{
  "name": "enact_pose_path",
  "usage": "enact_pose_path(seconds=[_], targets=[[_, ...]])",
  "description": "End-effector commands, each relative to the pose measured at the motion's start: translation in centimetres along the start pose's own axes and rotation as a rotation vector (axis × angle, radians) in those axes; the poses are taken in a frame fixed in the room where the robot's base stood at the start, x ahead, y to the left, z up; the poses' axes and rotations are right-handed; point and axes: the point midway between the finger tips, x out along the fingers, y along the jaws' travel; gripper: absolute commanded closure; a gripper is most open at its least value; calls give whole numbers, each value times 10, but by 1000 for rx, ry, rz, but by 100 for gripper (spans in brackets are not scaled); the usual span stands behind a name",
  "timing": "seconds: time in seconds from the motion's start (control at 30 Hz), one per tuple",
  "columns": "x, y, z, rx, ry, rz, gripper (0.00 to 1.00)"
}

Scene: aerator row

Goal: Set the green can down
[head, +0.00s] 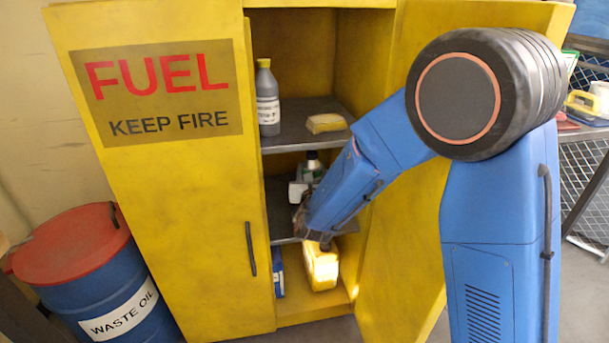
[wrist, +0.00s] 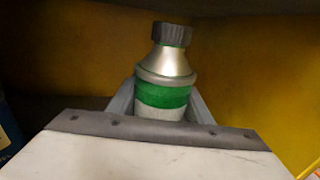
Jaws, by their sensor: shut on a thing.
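The green can (wrist: 164,95) is in the wrist view, a silver bottle-shaped can with a green band and a dark ribbed cap. It stands upright between the two fingers of my gripper (wrist: 162,112), which is shut on it. Its lower part is hidden behind the pale gripper body. In the head view the can (head: 313,167) shows at the middle shelf (head: 283,208) inside the yellow cabinet, partly hidden by my gripper (head: 303,188) and arm. I cannot tell whether its base touches the shelf.
A grey bottle (head: 267,98) and a yellow item (head: 326,122) are on the upper shelf. A yellow container (head: 321,268) and a blue item (head: 279,277) are at the bottom. A waste oil drum (head: 100,285) stands left.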

Motion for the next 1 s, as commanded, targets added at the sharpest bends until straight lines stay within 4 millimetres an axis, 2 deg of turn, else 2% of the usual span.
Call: enact_pose_path(seconds=[0.03, 0.2, 0.43, 0.53, 0.87, 1.0], targets=[[12, 2, 0, 0, 0, -2, 78], [46, 9, 0, -1, 0, -1, 78], [85, 16, 0, 0, -1, -1, 78], [84, 17, -17, -3, 3, 1, 78], [83, 16, -39, -2, 1, 0, 78], [83, 16, -58, -2, 3, 0, 78]])
